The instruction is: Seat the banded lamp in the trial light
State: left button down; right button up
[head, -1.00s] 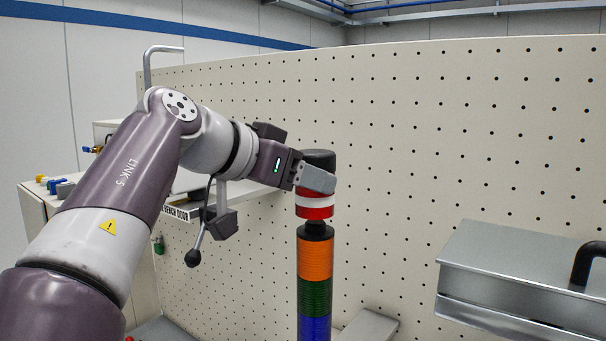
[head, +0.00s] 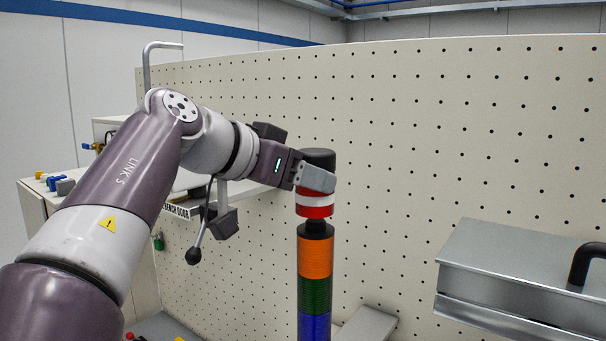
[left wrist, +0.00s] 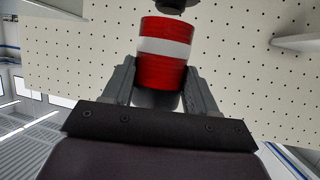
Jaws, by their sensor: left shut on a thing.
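The banded lamp (head: 314,208) is red with a white band and has a dark cap on top. My left gripper (head: 316,181) is shut on it near the cap and holds it upright. The lamp is directly above the trial light (head: 315,258), a column of orange, green and blue sections with a black neck on top. In the left wrist view, the lamp (left wrist: 164,50) sits between the fingers, with the black neck (left wrist: 174,5) just beyond its far end. I cannot tell whether lamp and neck touch. My right gripper is not in view.
A perforated panel (head: 430,140) stands behind the column. A metal box with a black handle (head: 520,270) is at the right. A grey block (head: 366,325) lies low beside the column. A bench with small coloured parts (head: 55,183) is at the far left.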

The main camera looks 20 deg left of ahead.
pick_arm(q)
jog(key=shift+r, duration=0.1)
jog(key=shift+d, duration=0.1)
jog(key=shift+f+b, duration=0.55)
jog(key=shift+f, duration=0.95)
dwell(0.4)
grip_release()
jog(key=shift+s+a+r, duration=0.2)
jog(key=shift+a, duration=0.05)
dwell(0.4)
jog(key=shift+p+v, duration=0.8)
jog(key=shift+v, duration=1.05)
jog(key=shift+s, duration=0.1)
